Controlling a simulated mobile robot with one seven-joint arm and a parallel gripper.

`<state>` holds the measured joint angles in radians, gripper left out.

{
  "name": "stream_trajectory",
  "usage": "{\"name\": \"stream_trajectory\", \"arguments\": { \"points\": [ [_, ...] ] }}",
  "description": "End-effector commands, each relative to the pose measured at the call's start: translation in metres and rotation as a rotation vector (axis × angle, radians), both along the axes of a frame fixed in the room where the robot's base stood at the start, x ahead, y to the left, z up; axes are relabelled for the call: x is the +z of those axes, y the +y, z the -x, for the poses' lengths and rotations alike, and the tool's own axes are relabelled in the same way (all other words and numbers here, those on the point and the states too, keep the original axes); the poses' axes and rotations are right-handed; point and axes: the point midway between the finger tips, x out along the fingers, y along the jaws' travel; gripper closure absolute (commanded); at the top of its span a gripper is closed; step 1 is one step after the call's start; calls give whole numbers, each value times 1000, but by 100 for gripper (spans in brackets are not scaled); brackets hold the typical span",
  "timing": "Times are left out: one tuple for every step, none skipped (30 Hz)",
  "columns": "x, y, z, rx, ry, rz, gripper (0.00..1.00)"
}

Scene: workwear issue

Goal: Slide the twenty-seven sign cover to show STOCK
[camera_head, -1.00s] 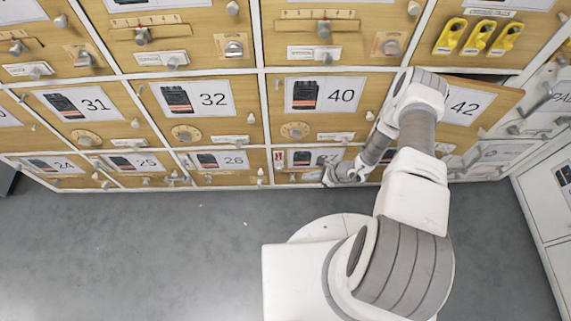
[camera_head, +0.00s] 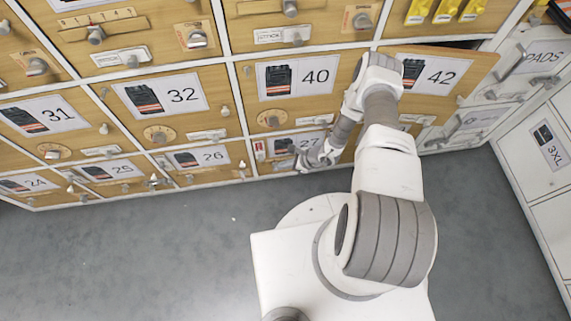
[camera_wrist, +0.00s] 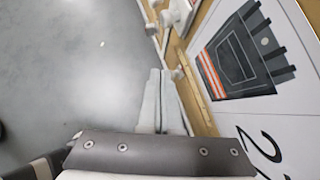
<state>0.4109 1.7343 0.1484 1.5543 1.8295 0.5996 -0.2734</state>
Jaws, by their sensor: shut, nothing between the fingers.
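The twenty-seven door (camera_head: 270,155) is low in the wooden cabinet, below the door marked 40. Its printed card (camera_head: 284,146) is partly hidden by my arm; in the wrist view the card (camera_wrist: 255,75) shows large at the right, with a work garment picture and a cut-off number. A small red-and-white strip (camera_head: 259,150) stands at the door's left edge; I cannot read it or tell whether it is the sign cover. My gripper (camera_head: 303,164) is in front of the door's lower part. In the wrist view its fingers (camera_wrist: 158,73) are together and empty, close to a pale knob (camera_wrist: 178,73).
Another pale fitting (camera_wrist: 178,15) sticks out farther along the door front. The door marked 42 (camera_head: 436,72) stands ajar at the upper right, beside my arm. White cabinets (camera_head: 550,150) stand at the right. The grey floor (camera_head: 140,250) is clear at the lower left.

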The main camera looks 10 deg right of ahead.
Motion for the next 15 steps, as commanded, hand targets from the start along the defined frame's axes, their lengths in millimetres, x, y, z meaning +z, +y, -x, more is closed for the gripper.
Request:
{"name": "stream_trajectory", "arguments": {
  "points": [
    [-15, 8, -3, 2, -1, 0, 100],
    [-20, 12, -5, 3, 0, 0, 100],
    [-27, 17, -8, 2, -1, 0, 100],
    [-32, 21, -10, 3, -1, 1, 100],
    [-37, 25, -12, 4, -1, -1, 100],
    [-44, 30, -15, 3, -2, 0, 100],
    [-48, 34, -16, 2, -1, 0, 100],
    [-53, 38, -18, 2, 1, 0, 100],
    [-39, 39, -21, 1, -2, 1, 100],
    [-33, 40, -22, 2, -2, 1, 100],
    [-30, 42, -22, 1, -1, 1, 100],
    [-25, 44, -23, 1, -1, 0, 100],
    [-23, 46, -24, 1, -1, 0, 100],
    [-20, 47, -25, 0, -2, 0, 100],
    [-17, 48, -25, 0, -2, 0, 100]
  ]
}}
